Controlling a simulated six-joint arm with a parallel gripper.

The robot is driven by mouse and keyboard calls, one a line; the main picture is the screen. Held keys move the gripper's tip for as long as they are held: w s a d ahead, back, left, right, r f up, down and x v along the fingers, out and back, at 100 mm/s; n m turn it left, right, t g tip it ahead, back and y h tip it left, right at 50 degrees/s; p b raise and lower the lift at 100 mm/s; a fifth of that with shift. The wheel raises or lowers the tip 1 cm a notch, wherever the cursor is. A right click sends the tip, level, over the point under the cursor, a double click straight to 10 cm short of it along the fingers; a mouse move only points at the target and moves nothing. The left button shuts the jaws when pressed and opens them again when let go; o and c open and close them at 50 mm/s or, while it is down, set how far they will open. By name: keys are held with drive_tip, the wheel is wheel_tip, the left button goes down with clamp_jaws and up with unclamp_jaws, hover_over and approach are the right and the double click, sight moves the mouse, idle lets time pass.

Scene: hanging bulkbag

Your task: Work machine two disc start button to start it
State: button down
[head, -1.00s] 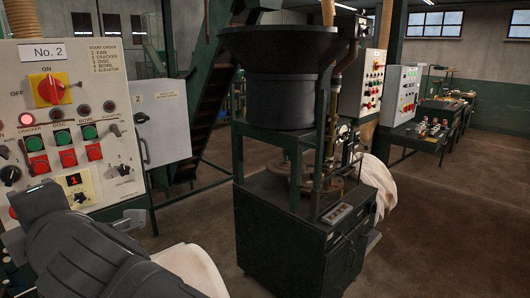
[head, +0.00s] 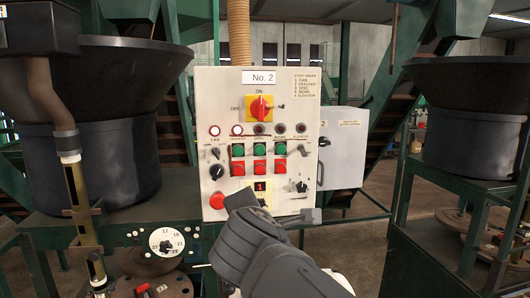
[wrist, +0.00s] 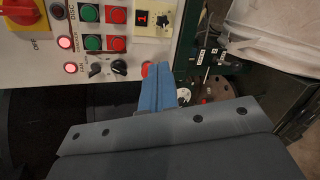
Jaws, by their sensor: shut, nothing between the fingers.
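The machine two control panel (head: 207,95) stands upright, marked No. 2. The green disc start button (head: 259,149) is the middle of three green buttons, above a red one. It shows at the top of the wrist view (wrist: 89,12). The disc lamp (head: 259,129) is dark; the fan lamp (head: 215,130) and cracker lamp (head: 237,130) are lit. My gripper (wrist: 158,68) is shut and empty, its blue fingers pointing toward the panel's lower part. It is below the disc button in the head view; I cannot tell its exact gap from the panel.
A red-and-yellow main switch (head: 259,108) sits above the lamps. A large red button (head: 217,200), black knobs and a red digit display (head: 261,186) are low on the panel. Dark hoppers (head: 105,150) flank the panel. A grey cabinet (head: 342,148) stands behind right.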

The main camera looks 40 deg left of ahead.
sight(260, 150)
drive_tip(key=w+a+r+m+t+h, duration=0.1)
drive_tip(key=w+r+t+h, duration=0.4)
drive_tip(key=r+t+h, duration=0.2)
drive_tip(key=shift+w+r+m+t+h, duration=0.2)
drive_tip(key=shift+m+t+h, duration=0.2)
drive_tip(key=shift+t+h, duration=0.3)
drive_tip(key=shift+w+a, duration=0.1)
drive_tip(key=shift+a, duration=0.05)
drive_tip(key=shift+w+a, duration=3.05)
drive_tip(key=shift+a, duration=0.05)
drive_tip(key=shift+w+a+f, duration=0.1)
drive_tip(key=shift+w+a, duration=0.2)
